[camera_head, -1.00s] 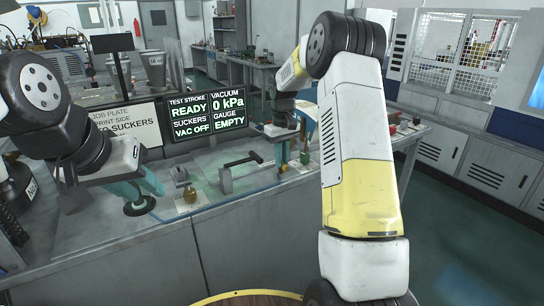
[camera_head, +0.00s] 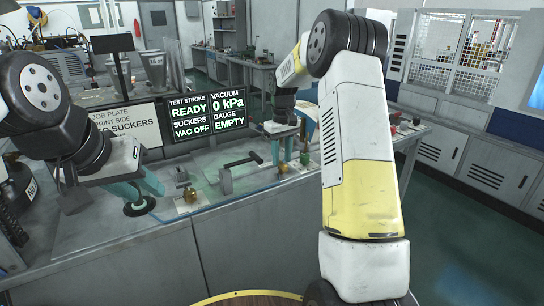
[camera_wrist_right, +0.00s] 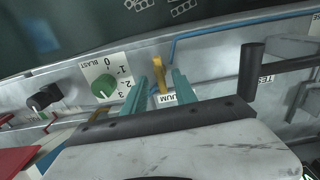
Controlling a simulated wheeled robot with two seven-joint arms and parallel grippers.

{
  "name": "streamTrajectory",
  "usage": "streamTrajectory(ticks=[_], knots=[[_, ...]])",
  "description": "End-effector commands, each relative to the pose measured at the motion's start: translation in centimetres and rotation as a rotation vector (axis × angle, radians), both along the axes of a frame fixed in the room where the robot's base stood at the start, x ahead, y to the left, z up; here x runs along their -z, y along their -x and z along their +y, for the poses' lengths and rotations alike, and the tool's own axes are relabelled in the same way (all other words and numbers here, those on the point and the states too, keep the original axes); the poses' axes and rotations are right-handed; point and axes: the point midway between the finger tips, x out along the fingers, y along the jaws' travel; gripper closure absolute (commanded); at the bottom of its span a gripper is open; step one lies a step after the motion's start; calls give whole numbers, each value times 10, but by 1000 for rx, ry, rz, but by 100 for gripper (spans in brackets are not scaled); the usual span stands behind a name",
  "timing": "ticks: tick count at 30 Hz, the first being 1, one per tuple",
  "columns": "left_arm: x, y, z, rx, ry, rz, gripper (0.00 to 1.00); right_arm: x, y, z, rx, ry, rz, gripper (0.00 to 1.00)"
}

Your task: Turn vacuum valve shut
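The vacuum valve's yellow handle (camera_wrist_right: 159,72) stands up behind a label reading "UUM" in the right wrist view, its other letters hidden. My right gripper (camera_wrist_right: 160,77) has its two teal fingers apart, one on each side of the handle in the picture. I cannot tell whether they touch it. In the head view my right gripper (camera_head: 289,150) points down at the bench's right part. My left gripper (camera_head: 143,188) is at the bench's left, above a black round piece (camera_head: 139,207); its finger gap is unclear.
A green blast dial (camera_wrist_right: 104,87) and a black knob (camera_wrist_right: 44,97) are left of the handle. A black bar handle (camera_wrist_right: 250,72) is to its right. The display (camera_head: 207,115) reads test stroke READY, suckers VAC OFF, vacuum 0 kPa, gauge EMPTY. A black-topped lever (camera_head: 242,160) stands between my grippers.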

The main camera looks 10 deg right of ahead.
Motion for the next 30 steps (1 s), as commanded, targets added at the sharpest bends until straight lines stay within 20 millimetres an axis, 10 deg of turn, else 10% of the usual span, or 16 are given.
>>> streamTrajectory(ticks=[11,24,30], knots=[[0,0,0,0,0,0,64,-59,-1,0,-2,0,-3,66],[0,0,0,0,0,0,64,-67,1,0,0,-1,-4,66],[0,0,0,0,0,0,64,-103,31,5,27,-19,-64,66]])
